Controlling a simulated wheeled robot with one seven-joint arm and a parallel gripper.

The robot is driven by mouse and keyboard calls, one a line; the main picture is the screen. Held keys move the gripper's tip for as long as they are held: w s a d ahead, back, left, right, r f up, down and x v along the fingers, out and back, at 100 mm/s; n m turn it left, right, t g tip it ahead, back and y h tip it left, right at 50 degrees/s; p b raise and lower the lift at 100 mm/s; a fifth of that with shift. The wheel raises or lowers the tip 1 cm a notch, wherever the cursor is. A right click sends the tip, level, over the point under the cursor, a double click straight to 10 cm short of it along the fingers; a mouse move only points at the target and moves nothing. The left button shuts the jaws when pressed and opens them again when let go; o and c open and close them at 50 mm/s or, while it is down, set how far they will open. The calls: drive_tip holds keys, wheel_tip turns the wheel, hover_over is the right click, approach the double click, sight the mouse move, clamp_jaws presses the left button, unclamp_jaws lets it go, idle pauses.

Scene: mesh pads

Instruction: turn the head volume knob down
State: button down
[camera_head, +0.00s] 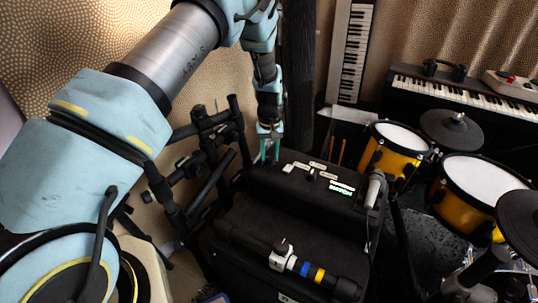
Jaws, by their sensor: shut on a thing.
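The black amplifier head (325,200) sits on top of a black cabinet in the middle of the head camera view. Its top panel carries several small pale labels and a lit green-white display (341,191). My gripper (269,155) points down at the left rear end of the head's top, with its teal fingers close together. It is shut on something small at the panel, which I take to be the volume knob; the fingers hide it.
A microphone (373,190) on a stand is close to the head's right end. Black rack stands (205,150) crowd the left. Yellow drums (394,147) and a keyboard (470,92) fill the right. A pole with coloured bands (305,268) lies in front.

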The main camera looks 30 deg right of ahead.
sight(268, 156)
drive_tip(key=n, duration=0.4)
drive_tip(key=shift+w, duration=0.15)
drive_tip(key=shift+a+n, duration=0.15)
drive_tip(key=shift+n, duration=0.65)
drive_tip(key=shift+a, duration=0.1)
drive_tip(key=c, duration=0.8)
unclamp_jaws()
drive_tip(key=shift+o, duration=1.4)
drive_tip(key=shift+w+d, duration=0.1)
drive_tip(key=shift+d, duration=0.2)
wheel_tip(268, 156, up, 11)
drive_tip(key=shift+a+f+b, duration=0.1)
drive_tip(key=shift+b, duration=0.3)
